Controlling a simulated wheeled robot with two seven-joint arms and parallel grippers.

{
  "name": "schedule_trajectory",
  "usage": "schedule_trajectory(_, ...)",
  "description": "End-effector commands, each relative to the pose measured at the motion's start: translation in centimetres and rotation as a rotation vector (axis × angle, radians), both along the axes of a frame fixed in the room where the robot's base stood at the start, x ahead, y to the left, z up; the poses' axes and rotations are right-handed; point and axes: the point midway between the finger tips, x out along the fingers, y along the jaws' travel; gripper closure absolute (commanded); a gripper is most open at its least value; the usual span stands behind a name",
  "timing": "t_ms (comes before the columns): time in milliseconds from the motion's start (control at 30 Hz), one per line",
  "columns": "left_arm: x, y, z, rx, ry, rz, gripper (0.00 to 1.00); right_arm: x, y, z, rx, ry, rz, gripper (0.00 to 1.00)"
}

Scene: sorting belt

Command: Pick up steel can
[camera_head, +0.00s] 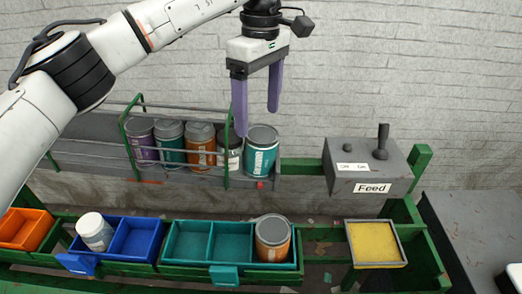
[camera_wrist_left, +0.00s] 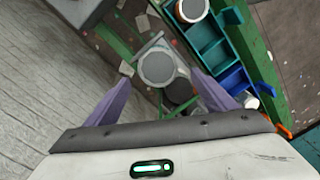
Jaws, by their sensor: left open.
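A teal can with a grey lid (camera_head: 262,150) stands upright at the right end of the belt, outside the green rail. In the left wrist view its grey lid (camera_wrist_left: 157,67) shows between my fingertips. My left gripper (camera_head: 257,122), with two purple fingers, is open and empty above the belt's end. It also shows in the left wrist view (camera_wrist_left: 161,78). One finger partly covers a white jar with a dark lid (camera_head: 230,153) just left of the teal can. An orange can with a grey lid (camera_head: 273,238) stands in the right compartment of the teal tray (camera_head: 187,241).
Purple (camera_head: 142,141), teal (camera_head: 171,141) and orange (camera_head: 201,147) cans queue behind the green rail (camera_head: 127,150). A grey Feed box (camera_head: 368,168) with a lever stands right of the belt. A blue tray (camera_head: 133,239) holds a white jar (camera_head: 95,232). The yellow pad (camera_head: 375,243) is clear.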

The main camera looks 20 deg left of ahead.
Motion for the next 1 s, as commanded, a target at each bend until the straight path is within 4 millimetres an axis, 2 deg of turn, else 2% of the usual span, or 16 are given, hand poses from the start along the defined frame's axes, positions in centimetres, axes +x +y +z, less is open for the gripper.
schedule_trajectory(167,-0.1,0.0,-1.3,-0.001,0.001,-0.001,0.22,-0.1,0.0,0.2,0.000,0.003,0.001,1.00)
schedule_trajectory(400,-0.3,-0.2,-4.8,-0.001,0.003,0.000,0.22,0.4,0.1,1.4,0.001,-0.008,0.000,1.00)
schedule_trajectory(500,-0.3,-0.2,-5.7,-0.001,0.000,0.000,0.22,0.7,0.1,1.7,0.001,-0.015,0.001,1.00)
schedule_trajectory(767,-0.3,-0.2,-6.0,-0.001,-0.001,0.000,0.22,0.8,0.1,1.7,0.002,-0.018,0.001,1.00)
schedule_trajectory(1000,-0.3,-0.2,-6.0,-0.001,-0.001,0.000,0.63,0.7,0.1,1.7,0.001,-0.016,0.001,1.00)
